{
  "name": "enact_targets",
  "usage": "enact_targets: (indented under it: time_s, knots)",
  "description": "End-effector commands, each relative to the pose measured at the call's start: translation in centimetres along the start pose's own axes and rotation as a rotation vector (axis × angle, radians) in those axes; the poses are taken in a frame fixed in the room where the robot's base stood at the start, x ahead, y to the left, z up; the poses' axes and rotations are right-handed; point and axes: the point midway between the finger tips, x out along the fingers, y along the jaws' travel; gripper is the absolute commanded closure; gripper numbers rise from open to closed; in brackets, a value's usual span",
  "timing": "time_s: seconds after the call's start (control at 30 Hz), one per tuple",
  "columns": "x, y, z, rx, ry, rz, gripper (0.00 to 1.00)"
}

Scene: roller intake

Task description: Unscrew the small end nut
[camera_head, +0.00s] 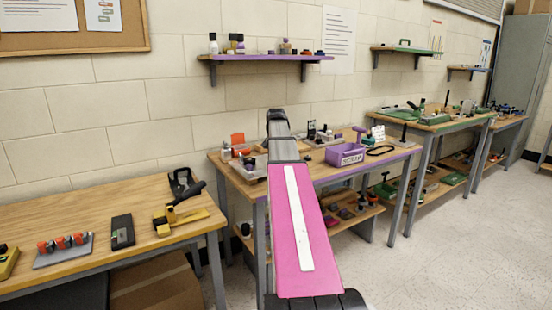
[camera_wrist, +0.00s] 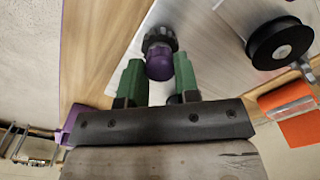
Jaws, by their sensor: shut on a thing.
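In the wrist view a small purple nut (camera_wrist: 159,66) sits in front of a black toothed ring (camera_wrist: 160,39), at the edge of a pale metal plate (camera_wrist: 205,45). My gripper (camera_wrist: 159,70) has its two green fingers on either side of the purple nut and is shut on it. Whether the nut has turned cannot be told. In the head view my pink arm reaches over the purple-edged bench (camera_head: 400,155) and hides the gripper and the nut.
A black round wheel (camera_wrist: 282,44) and an orange part (camera_wrist: 290,105) lie right of the gripper in the wrist view. On the bench, a purple bin (camera_head: 346,155) stands right of my arm, and an orange piece (camera_head: 238,139) shows left of it.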

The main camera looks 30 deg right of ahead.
Motion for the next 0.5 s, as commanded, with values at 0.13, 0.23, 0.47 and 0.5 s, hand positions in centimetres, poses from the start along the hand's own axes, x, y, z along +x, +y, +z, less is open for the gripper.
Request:
enact_targets:
  time_s: [0.13, 0.23, 0.47, 0.5]
  knots:
    - [0.01, 0.0, 0.12, -0.058, -0.003, 0.0, 1.0]
    - [0.01, 0.0, 0.12, -0.06, -0.003, 0.0, 1.0]
    - [0.01, 0.0, 0.09, -0.058, -0.002, 0.0, 0.41]
    - [0.01, 0.0, 0.08, -0.058, -0.002, 0.0, 0.41]
